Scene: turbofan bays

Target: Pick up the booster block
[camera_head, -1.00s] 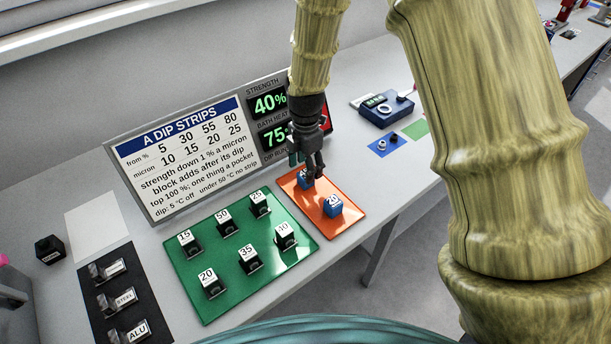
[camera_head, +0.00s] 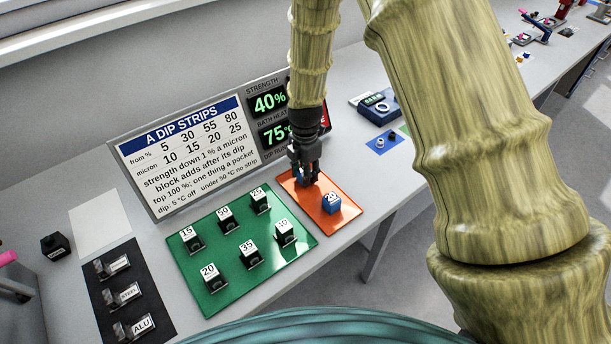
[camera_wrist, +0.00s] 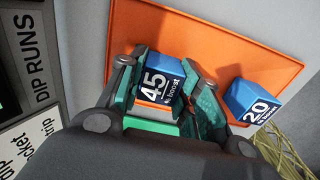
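Two blue booster blocks are on an orange mat (camera_head: 338,221). The block marked 45 boost (camera_wrist: 160,80) is between my gripper's fingers (camera_wrist: 165,72), one finger close along each side. I cannot tell whether both fingers press on it. In the head view my gripper (camera_head: 304,178) is low over the mat's far left part, hiding most of this block. The other block (camera_head: 331,203), marked 20 boost, stands on the mat to the right, clear of my fingers; it also shows in the wrist view (camera_wrist: 255,102).
A green mat (camera_head: 225,262) with several numbered black blocks lies left of the orange mat. A sign board (camera_head: 185,155) and displays (camera_head: 270,104) stand close behind my gripper. A black tray (camera_head: 105,270) with metal pieces is at far left.

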